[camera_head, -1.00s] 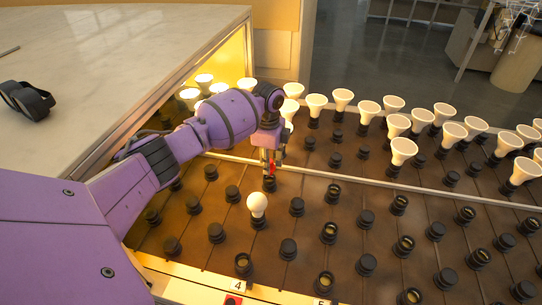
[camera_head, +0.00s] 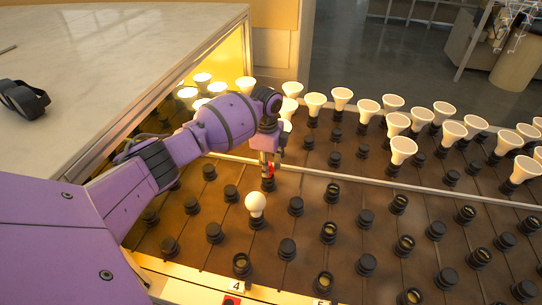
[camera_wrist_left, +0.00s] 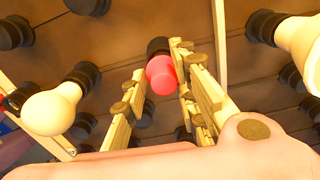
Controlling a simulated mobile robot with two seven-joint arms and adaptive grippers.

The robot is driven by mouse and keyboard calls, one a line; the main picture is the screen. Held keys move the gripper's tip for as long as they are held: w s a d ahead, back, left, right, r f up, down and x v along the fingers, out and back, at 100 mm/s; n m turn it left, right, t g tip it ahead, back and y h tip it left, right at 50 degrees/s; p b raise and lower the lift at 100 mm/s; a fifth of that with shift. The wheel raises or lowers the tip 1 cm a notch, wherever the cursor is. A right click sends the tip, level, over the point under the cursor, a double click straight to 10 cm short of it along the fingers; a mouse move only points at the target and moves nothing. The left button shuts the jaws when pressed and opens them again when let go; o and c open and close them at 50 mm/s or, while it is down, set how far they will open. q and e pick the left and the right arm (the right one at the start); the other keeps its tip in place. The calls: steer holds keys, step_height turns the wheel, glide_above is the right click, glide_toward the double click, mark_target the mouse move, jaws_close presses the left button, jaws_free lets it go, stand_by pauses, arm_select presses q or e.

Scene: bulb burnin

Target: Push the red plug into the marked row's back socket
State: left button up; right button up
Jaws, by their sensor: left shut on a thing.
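The red plug (camera_wrist_left: 161,77) is between the fingers of my left gripper (camera_wrist_left: 160,72), which is shut on it. In the head view the gripper (camera_head: 268,168) points down, and a little red shows at its fingertips. Directly below is a black socket (camera_head: 268,185), the back one in line with the red marker (camera_head: 232,300) by label 4. In the wrist view a black socket (camera_wrist_left: 158,46) shows right behind the plug; whether the plug has entered it I cannot tell. My right gripper is not in view.
A round white bulb (camera_head: 256,203) stands in the socket just in front, close to my gripper. A pale rail (camera_head: 360,178) runs behind. Several cone-shaped bulbs (camera_head: 403,150) stand beyond it. Empty sockets (camera_head: 296,206) lie to the right.

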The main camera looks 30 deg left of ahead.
arm_select(q)
steer(key=shift+f, duration=0.5)
steer(key=shift+f+b, duration=0.35)
steer(key=shift+f, duration=0.4)
steer(key=o, duration=1)
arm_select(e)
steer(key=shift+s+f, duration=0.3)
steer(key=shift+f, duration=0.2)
arm_select(q)
steer(key=shift+o, duration=0.2)
steer(key=shift+r, duration=0.1)
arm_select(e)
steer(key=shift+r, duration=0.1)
